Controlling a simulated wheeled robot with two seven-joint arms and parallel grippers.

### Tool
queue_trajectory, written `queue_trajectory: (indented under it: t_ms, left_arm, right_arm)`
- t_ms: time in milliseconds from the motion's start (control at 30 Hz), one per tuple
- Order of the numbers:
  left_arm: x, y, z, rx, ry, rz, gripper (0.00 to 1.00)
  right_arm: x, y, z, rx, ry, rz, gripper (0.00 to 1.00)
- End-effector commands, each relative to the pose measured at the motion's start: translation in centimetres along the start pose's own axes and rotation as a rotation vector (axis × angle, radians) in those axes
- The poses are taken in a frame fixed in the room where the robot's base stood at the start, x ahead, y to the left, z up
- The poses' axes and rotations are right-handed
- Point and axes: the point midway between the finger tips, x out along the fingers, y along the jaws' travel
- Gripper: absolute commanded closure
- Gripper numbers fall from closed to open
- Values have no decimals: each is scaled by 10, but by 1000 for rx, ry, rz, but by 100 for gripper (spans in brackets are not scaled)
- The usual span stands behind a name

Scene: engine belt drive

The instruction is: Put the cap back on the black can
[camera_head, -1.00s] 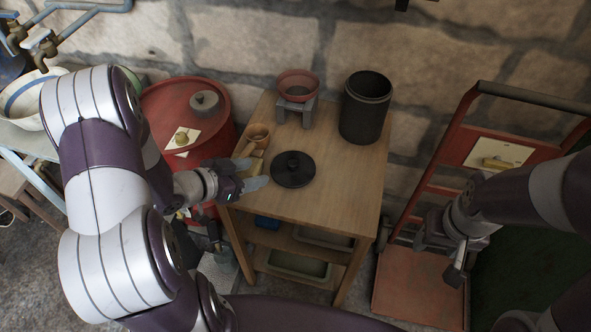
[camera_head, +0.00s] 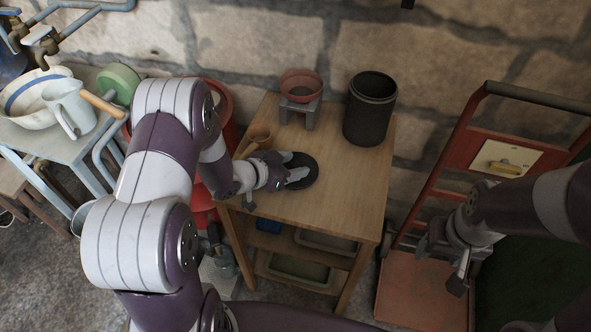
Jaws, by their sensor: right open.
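The black can (camera_head: 370,112) stands upright and uncapped at the back right of the wooden table. Its black round cap (camera_head: 305,182) lies flat on the table's front left part. My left gripper (camera_head: 304,168) reaches over the cap from the left. Its two fingers are spread apart over the cap's middle, and the knob there is hidden by them. I cannot tell whether they touch it. My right gripper (camera_head: 441,260) is open and empty, beside the red hand truck, well to the right of the table.
A red hand truck (camera_head: 440,180) stands right. The table's middle and right front are clear.

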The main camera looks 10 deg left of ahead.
Motion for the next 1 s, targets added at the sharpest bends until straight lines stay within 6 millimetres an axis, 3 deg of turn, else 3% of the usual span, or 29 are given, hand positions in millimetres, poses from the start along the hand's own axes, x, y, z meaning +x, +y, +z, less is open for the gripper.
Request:
queue_trajectory:
  t_ms: [33,100,167,567,867,1000]
  left_arm:
    - [0,0,0,0,0,0,60]
    - [0,0,0,0,0,0,83]
    - [0,0,0,0,0,0,100]
    - [-2,0,-3,1,1,0,100]
    - [-22,1,-42,4,3,-1,100]
    - [-17,33,-63,6,3,5,100]
  right_arm:
    - [0,0,0,0,0,0,42]
    - [0,0,0,0,0,0,42]
    - [0,0,0,0,0,0,42]
    - [-1,0,0,0,0,0,42]
    - [-13,0,-2,0,0,0,42]
    - [-13,0,-2,0,0,0,42]
